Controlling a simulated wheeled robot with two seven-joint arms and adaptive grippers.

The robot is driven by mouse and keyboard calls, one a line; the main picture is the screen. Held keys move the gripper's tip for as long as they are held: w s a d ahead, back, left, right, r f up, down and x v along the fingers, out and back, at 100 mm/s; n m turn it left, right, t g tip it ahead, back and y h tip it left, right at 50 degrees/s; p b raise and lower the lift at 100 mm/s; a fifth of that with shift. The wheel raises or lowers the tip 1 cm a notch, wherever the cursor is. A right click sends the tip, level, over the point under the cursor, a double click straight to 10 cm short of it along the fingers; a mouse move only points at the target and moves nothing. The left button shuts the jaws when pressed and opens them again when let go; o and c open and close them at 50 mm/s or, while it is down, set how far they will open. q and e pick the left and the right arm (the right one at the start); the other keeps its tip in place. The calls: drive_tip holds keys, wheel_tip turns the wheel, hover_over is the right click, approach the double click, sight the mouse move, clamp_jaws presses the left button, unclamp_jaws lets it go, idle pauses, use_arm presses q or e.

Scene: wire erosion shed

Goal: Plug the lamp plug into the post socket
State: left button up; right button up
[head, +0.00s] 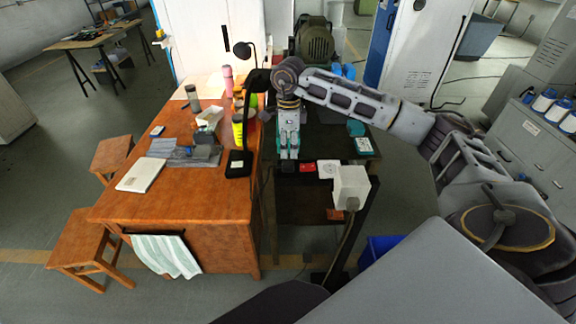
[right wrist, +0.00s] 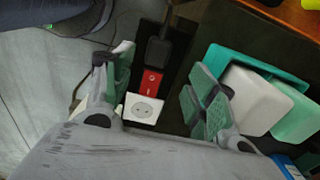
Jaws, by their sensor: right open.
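My right gripper (head: 289,150) points down over the dark strip beside the wooden table. Its fingers are open and nothing shows between the pads; they also show apart in the right wrist view (right wrist: 161,93). Below and between them lie a black plug (right wrist: 158,48) with a cord, a red piece (right wrist: 150,82) and a white socket (right wrist: 143,108) with a round face, in a row. The red piece (head: 307,167) and white socket (head: 328,168) also show in the head view. I cannot tell for sure which cord is the lamp's. My left gripper is out of view.
A white box (head: 350,183) on a dark post stands right of the row, with a pale plug (head: 352,203) and hanging cord. A black desk lamp (head: 244,49) stands at the table's far end. A teal tray (right wrist: 240,65) with pale containers lies beside my right finger.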

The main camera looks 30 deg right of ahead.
sight(288, 162)
drive_tip(key=shift+f, duration=1.45)
drive_tip(key=shift+f, duration=0.15)
drive_tip(key=shift+s+a+f+p, duration=0.1)
drive_tip(key=shift+f+p, duration=0.4)
drive_tip(key=shift+f, duration=0.1)
drive_tip(key=shift+a+f+p, duration=0.1)
drive_tip(key=shift+f+p, duration=0.35)
drive_tip(key=shift+f, duration=1.4)
drive_tip(key=c, duration=1)
